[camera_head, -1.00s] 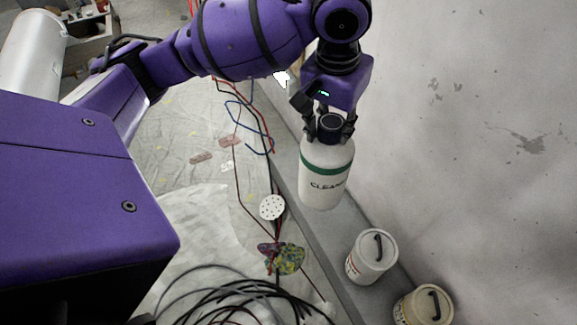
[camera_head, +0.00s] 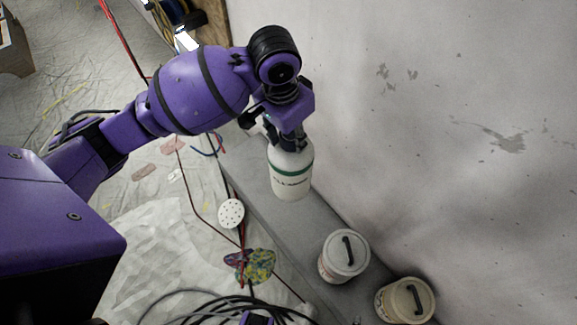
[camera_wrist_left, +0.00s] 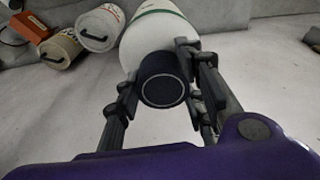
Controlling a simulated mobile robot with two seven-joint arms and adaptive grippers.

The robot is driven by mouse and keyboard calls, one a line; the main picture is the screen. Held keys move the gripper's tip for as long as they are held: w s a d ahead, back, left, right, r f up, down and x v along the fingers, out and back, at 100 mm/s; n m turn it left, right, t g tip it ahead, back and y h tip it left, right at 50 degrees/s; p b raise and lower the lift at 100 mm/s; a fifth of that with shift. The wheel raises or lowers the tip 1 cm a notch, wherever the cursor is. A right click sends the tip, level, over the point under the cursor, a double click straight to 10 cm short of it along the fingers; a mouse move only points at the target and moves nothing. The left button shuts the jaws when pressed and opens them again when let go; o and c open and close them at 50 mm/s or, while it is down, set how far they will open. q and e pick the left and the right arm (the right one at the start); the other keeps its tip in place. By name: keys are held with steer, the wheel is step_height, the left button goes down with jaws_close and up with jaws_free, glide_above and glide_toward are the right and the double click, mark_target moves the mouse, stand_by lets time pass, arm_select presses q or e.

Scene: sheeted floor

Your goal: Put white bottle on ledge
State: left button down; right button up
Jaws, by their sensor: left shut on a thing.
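The white bottle (camera_head: 290,178) has a green band and dark lettering, and it is upright in the head view. My left gripper (camera_head: 287,140) is shut on its dark cap from above. In the left wrist view the fingers of the left gripper (camera_wrist_left: 168,88) flank the black cap, with the white bottle (camera_wrist_left: 155,32) beyond it. The grey ledge (camera_head: 262,208) runs along the wall. The bottle appears over the ledge; I cannot tell whether its base touches it. My right gripper is not in view.
Two lidded tubs with dark handles, a white one (camera_head: 345,255) and a beige one (camera_head: 405,302), stand on the ledge nearer me. The wall (camera_head: 430,130) rises behind. A perforated white disc (camera_head: 231,213), a patterned cloth-like item (camera_head: 258,265) and cables (camera_head: 200,308) lie left of the ledge.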

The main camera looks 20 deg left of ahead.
mark_target(296, 178)
arm_select(q)
steer(key=s+d+f+m, duration=0.1)
steer(key=f, duration=0.3)
steer(key=s+f+m+b, duration=0.1)
steer(key=f, duration=0.3)
steer(key=s+d+f+m, duration=0.1)
steer(key=f+m, duration=0.1)
steer(key=f, duration=0.3)
steer(key=shift+s+d+g+h+b, duration=0.1)
steer(key=shift+d+g+h+b, duration=0.2)
steer(key=shift+b, duration=0.1)
steer(key=s+d+f+m+b, duration=0.1)
steer(key=s+f+m, duration=0.2)
steer(key=f, duration=0.4)
steer(key=s+d+f+m+b, duration=0.1)
steer(key=s+f+m, duration=0.25)
steer(key=f, duration=0.35)
steer(key=w+a+f+b, duration=0.2)
steer(key=w+f+b, duration=0.3)
steer(key=w+f, duration=0.8)
steer(key=shift+w+a+f+g, duration=0.2)
steer(key=shift+a+g, duration=0.1)
steer(key=shift+a, duration=0.1)
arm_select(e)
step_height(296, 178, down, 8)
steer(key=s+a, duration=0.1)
arm_select(q)
steer(key=shift+s+f+n, duration=0.1)
steer(key=shift+n, duration=0.15)
